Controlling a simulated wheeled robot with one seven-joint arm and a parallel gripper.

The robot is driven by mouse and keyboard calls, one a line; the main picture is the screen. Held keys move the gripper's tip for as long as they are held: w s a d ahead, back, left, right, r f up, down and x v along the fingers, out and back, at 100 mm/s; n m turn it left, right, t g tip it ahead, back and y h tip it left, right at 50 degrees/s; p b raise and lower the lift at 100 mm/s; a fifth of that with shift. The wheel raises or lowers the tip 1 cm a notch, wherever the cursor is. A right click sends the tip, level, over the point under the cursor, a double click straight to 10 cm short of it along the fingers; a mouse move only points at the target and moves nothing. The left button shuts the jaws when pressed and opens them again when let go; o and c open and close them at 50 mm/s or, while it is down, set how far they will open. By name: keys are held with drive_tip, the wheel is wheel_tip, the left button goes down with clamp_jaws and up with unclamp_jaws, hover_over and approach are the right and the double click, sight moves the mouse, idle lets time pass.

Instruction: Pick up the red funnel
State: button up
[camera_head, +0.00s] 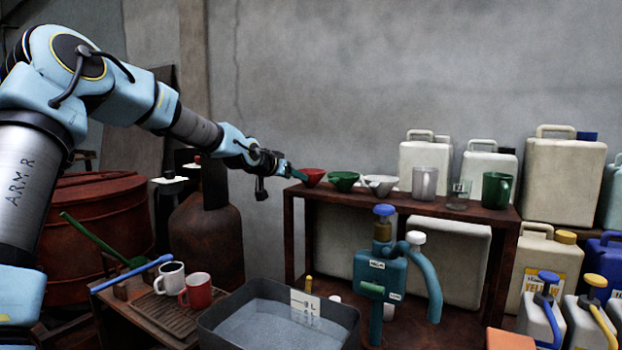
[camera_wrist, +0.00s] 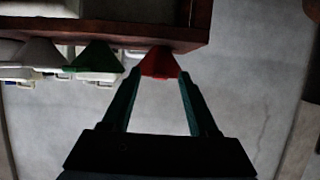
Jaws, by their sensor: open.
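The red funnel (camera_head: 312,177) stands at the left end of the brown shelf's top board (camera_head: 400,205). In the wrist view the red funnel (camera_wrist: 159,63) sits between the tips of my gripper's two green fingers. My gripper (camera_head: 298,175) reaches in from the left at the funnel's height in the head view. In the wrist view my gripper (camera_wrist: 160,75) is open, with a finger on each side of the funnel. I cannot tell whether either finger touches it.
A grey water basin (camera_head: 280,320) is below.

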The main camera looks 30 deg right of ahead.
sight(307, 186)
drive_tip(key=shift+x, duration=1.2)
clamp_jaws()
idle(0.5)
